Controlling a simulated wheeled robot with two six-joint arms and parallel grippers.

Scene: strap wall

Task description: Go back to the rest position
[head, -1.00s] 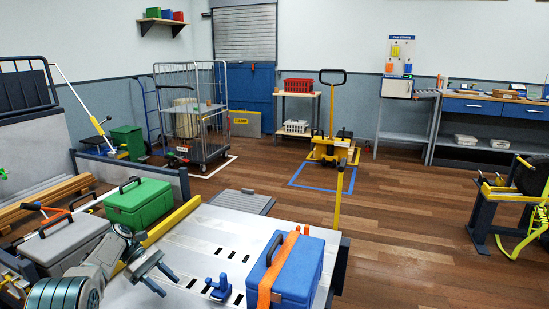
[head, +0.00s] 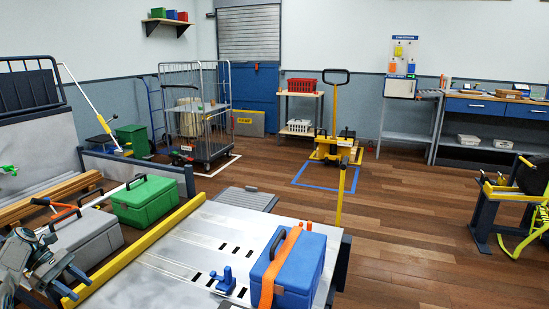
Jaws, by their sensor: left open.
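My left gripper (head: 76,279) is at the lower left of the head view, open and empty. It is in front of a grey case (head: 84,238) and apart from the blue box. The blue box (head: 305,268) with an orange strap (head: 272,279) around it stands on the white slotted table (head: 190,240). A small blue clamp-like piece (head: 225,281) sits on the table to the left of the box. A green case (head: 145,202) stands behind the grey one. My right gripper is not in view.
A yellow rail (head: 150,250) runs along the table's left edge, and a yellow post (head: 341,195) rises at its far right corner. A wire cage trolley (head: 200,120) and a yellow lifter (head: 333,150) stand behind.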

